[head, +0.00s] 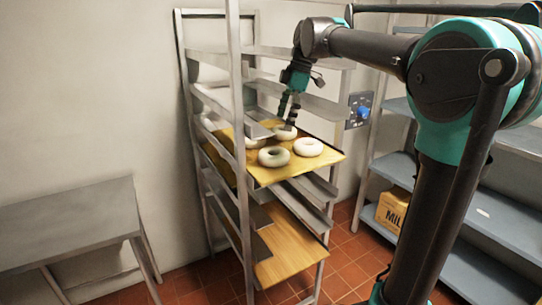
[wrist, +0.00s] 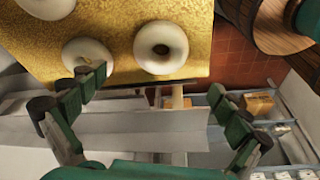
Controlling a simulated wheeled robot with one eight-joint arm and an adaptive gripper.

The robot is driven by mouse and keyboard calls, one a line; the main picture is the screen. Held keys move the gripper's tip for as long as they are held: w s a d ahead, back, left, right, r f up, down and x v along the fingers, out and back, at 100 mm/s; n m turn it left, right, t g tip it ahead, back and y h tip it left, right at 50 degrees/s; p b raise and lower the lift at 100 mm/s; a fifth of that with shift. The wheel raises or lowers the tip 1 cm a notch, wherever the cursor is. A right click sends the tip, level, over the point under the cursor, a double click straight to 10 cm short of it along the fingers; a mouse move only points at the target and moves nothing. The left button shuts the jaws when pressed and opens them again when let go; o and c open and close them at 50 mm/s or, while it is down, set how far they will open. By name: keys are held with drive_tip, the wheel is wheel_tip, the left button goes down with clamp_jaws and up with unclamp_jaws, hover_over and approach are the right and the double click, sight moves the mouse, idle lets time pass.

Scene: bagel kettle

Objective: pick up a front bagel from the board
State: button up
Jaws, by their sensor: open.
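Several pale ring bagels lie on a yellow wooden board (head: 262,176) on the rack. Two are at the front: the front left bagel (head: 273,157) and the front right bagel (head: 308,147). Behind them are a back right bagel (head: 284,133) and a partly hidden back left one. My gripper (head: 289,115) is above the back right bagel, behind the front pair. In the wrist view the open fingers (wrist: 158,98) are wide apart with nothing between them. A whole bagel (wrist: 161,47) lies ahead of the gap, and the left fingertip overlaps another bagel (wrist: 87,58).
Metal rack posts (head: 238,120) and rails frame the board, with a shelf above. A lower board (head: 280,250) looks empty. A grey table (head: 70,220) stands left. Blue shelving on the right holds a milk box (head: 393,212).

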sight(275, 149)
drive_tip(key=x, duration=1)
drive_tip(key=shift+s, duration=0.1)
drive_tip(key=shift+d, duration=0.1)
drive_tip(key=c, duration=1)
drive_tip(key=shift+c, duration=0.2)
